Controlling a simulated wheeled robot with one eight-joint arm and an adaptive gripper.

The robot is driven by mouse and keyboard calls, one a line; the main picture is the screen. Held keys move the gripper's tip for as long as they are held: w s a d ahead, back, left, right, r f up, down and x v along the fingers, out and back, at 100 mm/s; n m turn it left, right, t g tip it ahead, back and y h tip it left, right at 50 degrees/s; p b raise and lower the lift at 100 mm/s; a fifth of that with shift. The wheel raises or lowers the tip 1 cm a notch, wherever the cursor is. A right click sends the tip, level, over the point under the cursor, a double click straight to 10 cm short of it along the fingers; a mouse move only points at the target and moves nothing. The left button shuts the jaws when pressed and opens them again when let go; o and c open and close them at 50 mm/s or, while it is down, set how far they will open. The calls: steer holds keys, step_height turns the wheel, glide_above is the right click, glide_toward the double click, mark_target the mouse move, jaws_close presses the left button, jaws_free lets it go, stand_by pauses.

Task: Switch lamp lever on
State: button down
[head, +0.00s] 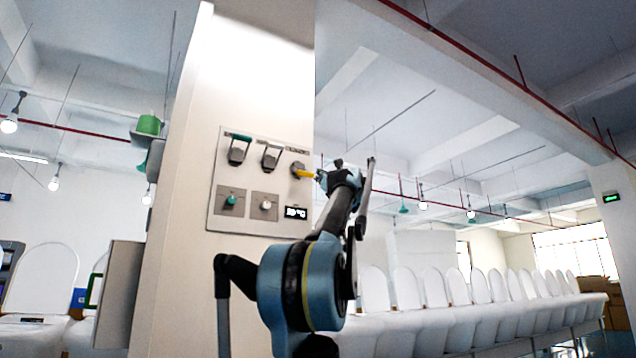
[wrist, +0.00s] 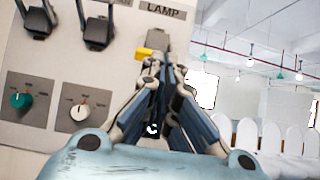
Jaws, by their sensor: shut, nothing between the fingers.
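The lamp lever (head: 304,173) has a yellow handle and a dark base, and is the rightmost of three levers on the wall panel. In the head view its yellow handle points right, toward my gripper (head: 323,176). In the wrist view the yellow handle (wrist: 146,54) shows just left of my fingertips (wrist: 162,62), below the "LAMP" label (wrist: 163,10). My gripper is shut and empty, close beside the handle. The fingers hide part of the lever, and I cannot tell whether they touch it.
A green-handled lever (head: 237,152) and a white-handled lever (head: 270,156) are left of the lamp lever. Below are a green knob (head: 231,200), a white knob (head: 265,205) and a small display (head: 296,212). Open room lies right of the wall, with a row of toilets (head: 450,315) behind.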

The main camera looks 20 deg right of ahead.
mark_target(302, 171)
steer(key=w+a+f+t, duration=0.2)
steer(key=w+f, duration=0.7)
steer(key=f, duration=0.1)
steer(key=shift+w+a+f+t+y, duration=0.2)
steer(key=shift+f+t+y, duration=0.1)
steer(key=shift+t, duration=0.1)
steer(key=w+r, duration=0.4)
steer(key=r, duration=0.7)
steer(key=shift+a, duration=0.3)
steer(key=shift+a, duration=0.1)
